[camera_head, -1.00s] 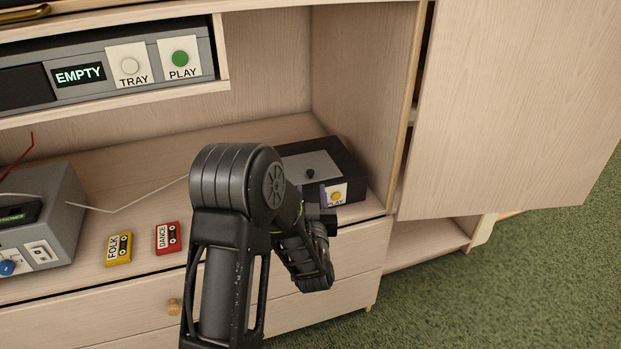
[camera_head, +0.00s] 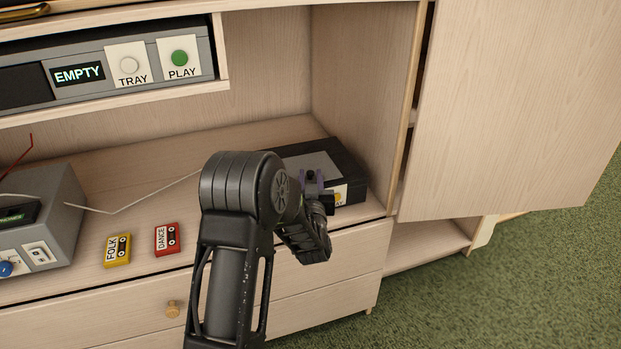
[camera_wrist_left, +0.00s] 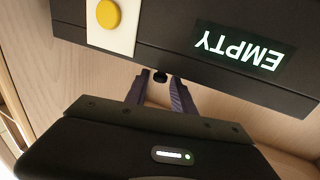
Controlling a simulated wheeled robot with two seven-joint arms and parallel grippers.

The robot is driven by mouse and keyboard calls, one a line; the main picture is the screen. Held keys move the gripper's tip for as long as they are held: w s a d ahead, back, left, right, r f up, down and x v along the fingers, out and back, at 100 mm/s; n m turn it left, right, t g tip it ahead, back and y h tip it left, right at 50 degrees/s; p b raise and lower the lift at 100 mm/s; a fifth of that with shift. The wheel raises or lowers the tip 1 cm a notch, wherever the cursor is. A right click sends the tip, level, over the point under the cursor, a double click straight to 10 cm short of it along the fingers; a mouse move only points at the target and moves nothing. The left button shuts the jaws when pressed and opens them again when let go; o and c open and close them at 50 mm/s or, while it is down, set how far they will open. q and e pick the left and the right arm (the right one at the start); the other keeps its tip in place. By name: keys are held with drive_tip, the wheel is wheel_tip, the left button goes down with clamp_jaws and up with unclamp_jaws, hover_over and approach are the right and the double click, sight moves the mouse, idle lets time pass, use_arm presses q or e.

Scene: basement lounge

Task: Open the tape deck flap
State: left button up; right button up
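The tape deck (camera_head: 346,165) is a black box at the right end of the cabinet shelf. Its grey flap (camera_head: 322,161) lies flat on top, looking closed, partly hidden by my left arm. A small black knob stands on the flap. My left gripper (camera_head: 312,178) is at the knob, with its purple fingers apart. In the left wrist view the dark knob (camera_wrist_left: 160,77) shows between the two fingertips, with gaps beside it. The deck's front (camera_wrist_left: 165,35) shows upside down there, with a yellow button and an EMPTY display. My right gripper is not in view.
Yellow FOLK (camera_head: 117,250) and red DANCE (camera_head: 167,238) cassettes lie on the shelf, left of my arm. A grey device (camera_head: 45,215) with a cable stands further left. An open cabinet door (camera_head: 510,110) is at the right. An upper shelf holds a player (camera_head: 150,65).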

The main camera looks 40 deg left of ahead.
use_arm(q)
clamp_jaws()
idle(1.1)
